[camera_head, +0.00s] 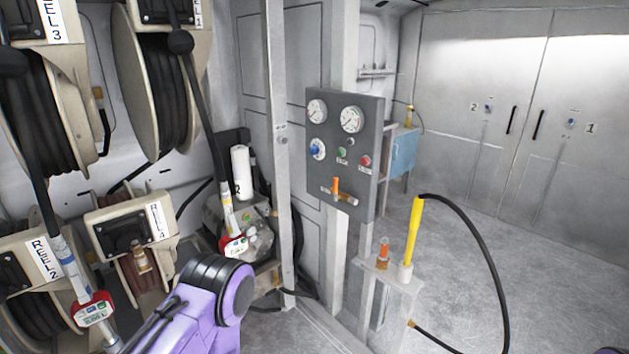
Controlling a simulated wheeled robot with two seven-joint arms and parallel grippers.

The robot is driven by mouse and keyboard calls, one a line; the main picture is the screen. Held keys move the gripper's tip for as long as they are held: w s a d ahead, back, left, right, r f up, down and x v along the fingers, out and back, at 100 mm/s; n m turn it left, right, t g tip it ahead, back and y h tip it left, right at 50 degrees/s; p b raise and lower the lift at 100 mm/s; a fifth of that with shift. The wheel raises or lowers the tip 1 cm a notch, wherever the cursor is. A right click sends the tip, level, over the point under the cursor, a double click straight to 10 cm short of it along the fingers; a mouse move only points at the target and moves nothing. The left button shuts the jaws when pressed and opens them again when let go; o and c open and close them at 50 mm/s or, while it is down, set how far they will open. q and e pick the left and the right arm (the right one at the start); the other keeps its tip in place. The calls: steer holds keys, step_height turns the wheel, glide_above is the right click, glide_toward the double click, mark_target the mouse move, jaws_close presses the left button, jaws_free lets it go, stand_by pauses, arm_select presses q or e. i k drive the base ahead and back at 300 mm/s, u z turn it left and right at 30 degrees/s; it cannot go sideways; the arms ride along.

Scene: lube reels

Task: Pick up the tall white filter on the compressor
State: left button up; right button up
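The tall white filter (241,171) stands upright on the compressor (236,222) in the left half of the view, behind the hose reels. A hanging hose nozzle with a red and white end (234,246) hangs in front of the compressor and hides part of it. My purple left arm comes in at the bottom left, below and in front of the compressor. Its gripper is not visible. Only a small purple piece shows at the bottom right edge, and my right gripper is not visible.
Hose reels (150,75) fill the left side, with another nozzle (92,312) hanging low. A vertical post (279,150) stands right of the compressor. A gauge panel (345,145) and a yellow-handled hose (413,230) are further right. Open floor lies before the grey doors (520,120).

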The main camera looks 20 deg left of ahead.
mark_target(240, 155)
steer(key=i, duration=0.8)
steer(key=u, duration=0.65)
steer(key=i, duration=1.15)
steer(key=u, duration=0.7)
